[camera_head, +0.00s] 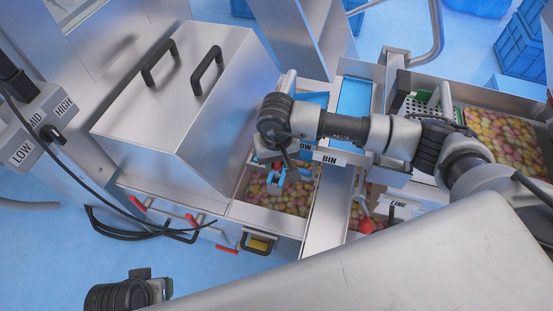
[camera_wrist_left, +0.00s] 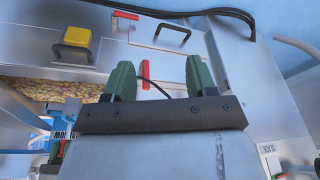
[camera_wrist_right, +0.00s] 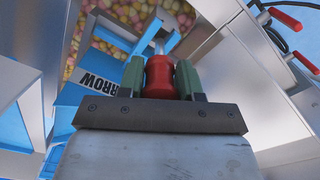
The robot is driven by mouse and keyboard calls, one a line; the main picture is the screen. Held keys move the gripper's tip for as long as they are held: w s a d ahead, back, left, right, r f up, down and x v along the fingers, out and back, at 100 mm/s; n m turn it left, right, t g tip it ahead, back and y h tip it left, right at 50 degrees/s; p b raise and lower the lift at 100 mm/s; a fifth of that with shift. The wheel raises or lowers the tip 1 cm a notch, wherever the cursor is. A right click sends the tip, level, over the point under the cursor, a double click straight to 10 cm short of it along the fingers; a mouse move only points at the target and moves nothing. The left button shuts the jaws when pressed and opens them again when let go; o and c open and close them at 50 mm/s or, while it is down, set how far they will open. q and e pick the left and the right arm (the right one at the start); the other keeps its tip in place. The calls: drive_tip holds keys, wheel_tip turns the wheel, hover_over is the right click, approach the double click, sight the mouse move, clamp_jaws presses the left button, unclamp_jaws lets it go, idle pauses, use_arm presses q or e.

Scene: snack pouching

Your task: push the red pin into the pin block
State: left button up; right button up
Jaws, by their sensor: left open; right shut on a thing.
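In the right wrist view my right gripper (camera_wrist_right: 160,80) is shut on the red pin (camera_wrist_right: 159,78), a thick red body with a short grey metal shaft pointing away from me. The shaft tip is near a light metal edge above the sweets; I cannot tell whether it touches. I cannot make out the pin block with certainty. In the head view the right gripper (camera_head: 278,172) hangs over the bin, and its pin is not clear there. My left gripper (camera_wrist_left: 158,76) is open and empty, facing the machine's front; its wrist shows at the lower left of the head view.
A bin of coloured sweets (camera_head: 268,197) lies below the right gripper. A steel box with two black handles (camera_head: 180,95) stands left of it. A yellow block (camera_head: 258,244) and red handles (camera_head: 192,220) line the front edge. A red knob (camera_head: 367,226) is to the right.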

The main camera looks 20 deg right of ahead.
use_arm(q)
drive_tip(key=shift+s+r, duration=0.1)
drive_tip(key=shift+r, duration=0.3)
use_arm(e)
drive_tip(key=shift+f, duration=0.15)
use_arm(q)
drive_tip(key=shift+r, duration=0.15)
idle(0.4)
use_arm(e)
drive_tip(key=shift+b, duration=0.35)
use_arm(q)
drive_tip(key=shift+s+r, duration=0.45)
drive_tip(key=shift+r, duration=0.25)
drive_tip(key=shift+w+a, duration=0.1)
drive_tip(key=shift+w, duration=0.05)
drive_tip(key=shift+r, duration=0.65)
drive_tip(key=shift+s+f+b, duration=0.2)
drive_tip(key=shift+f+b, duration=0.25)
drive_tip(key=shift+b, duration=0.1)
